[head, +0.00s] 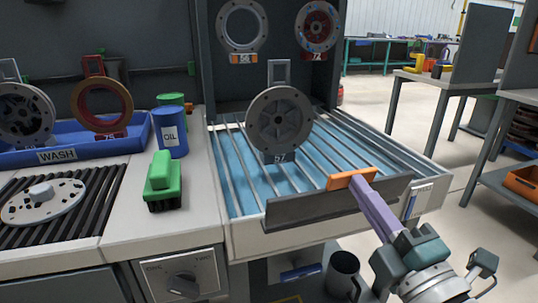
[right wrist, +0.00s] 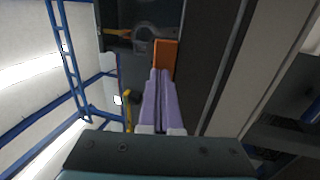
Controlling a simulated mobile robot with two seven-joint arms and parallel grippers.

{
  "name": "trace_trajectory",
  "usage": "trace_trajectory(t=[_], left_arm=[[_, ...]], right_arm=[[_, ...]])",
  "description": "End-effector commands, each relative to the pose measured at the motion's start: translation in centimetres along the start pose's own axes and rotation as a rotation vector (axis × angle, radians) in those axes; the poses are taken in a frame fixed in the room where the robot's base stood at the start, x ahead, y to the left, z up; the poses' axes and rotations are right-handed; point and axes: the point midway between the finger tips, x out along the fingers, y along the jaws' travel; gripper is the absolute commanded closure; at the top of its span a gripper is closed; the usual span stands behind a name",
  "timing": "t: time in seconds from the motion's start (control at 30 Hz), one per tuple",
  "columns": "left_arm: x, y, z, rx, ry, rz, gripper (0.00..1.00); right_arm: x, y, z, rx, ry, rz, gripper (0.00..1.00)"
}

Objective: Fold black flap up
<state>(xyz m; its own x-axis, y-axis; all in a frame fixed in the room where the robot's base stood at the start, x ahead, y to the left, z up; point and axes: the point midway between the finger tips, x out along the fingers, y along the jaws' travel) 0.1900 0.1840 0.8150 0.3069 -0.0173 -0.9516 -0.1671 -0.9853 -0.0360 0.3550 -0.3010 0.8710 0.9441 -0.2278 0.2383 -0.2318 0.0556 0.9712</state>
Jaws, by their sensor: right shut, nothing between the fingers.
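The black flap (head: 312,207) runs along the front edge of the blue roller bed (head: 240,186). Its broad dark face shows toward me, and its exact angle is hard to tell. An orange tab (head: 340,182) sits on its upper edge, right of the middle. My right gripper (head: 359,186) is shut and empty, its purple fingers reaching up from the lower right to the tab. In the right wrist view the fingertips (right wrist: 160,74) lie together at the near end of the orange tab (right wrist: 165,55); whether they touch is unclear. My left gripper is not in view.
A grey wheel part with a hanger, tagged 57 (head: 279,120), stands on the rollers behind the flap. A green brush (head: 163,180), a blue oil can (head: 171,134) and a blue wash tray (head: 95,149) are to the left. A dark mug (head: 343,272) is below the flap.

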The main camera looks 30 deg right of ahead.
Motion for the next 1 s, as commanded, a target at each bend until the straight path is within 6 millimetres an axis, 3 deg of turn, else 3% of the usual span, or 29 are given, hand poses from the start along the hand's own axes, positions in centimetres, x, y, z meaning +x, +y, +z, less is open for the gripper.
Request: trace_trajectory(t=[0.03,0.3,1.0], left_arm=[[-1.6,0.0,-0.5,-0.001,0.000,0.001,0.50],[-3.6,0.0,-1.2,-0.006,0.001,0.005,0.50],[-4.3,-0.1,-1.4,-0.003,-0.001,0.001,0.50]], right_arm=[[0.6,1.1,0.0,0.000,0.000,-0.034,1.00],[1.9,0.8,0.0,0.000,0.000,-0.138,1.00],[2.5,0.7,0.0,-0.001,0.001,-0.132,1.00]])
